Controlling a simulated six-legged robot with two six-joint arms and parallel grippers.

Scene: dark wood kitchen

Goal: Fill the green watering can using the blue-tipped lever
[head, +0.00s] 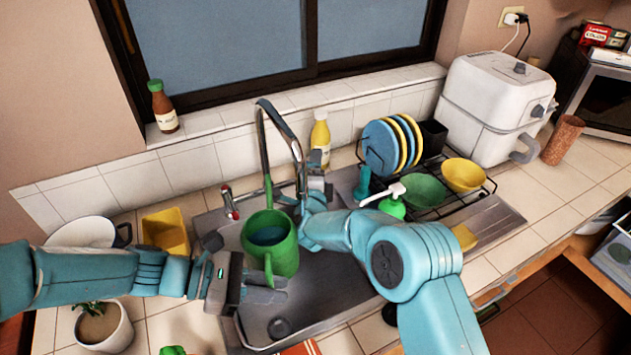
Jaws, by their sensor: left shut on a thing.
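The green watering can (283,257) is upright over the sink, under the faucet spout (298,150). A bluish-grey surface that looks like water shows inside it. My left gripper (262,282) is shut on the can's handle at its near side. My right gripper (318,188) is at the right of the faucet base, with its jaws partly hidden by its own wrist. The blue-tipped lever is not visible; the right gripper covers that side. A red-tipped lever (228,192) stands at the left of the faucet.
A dish rack (480,195) with plates and bowls stands right of the sink (330,300). A yellow bottle (320,138) is behind the faucet. A yellow container (166,231), a white pot (82,232) and a potted plant (103,328) crowd the left counter.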

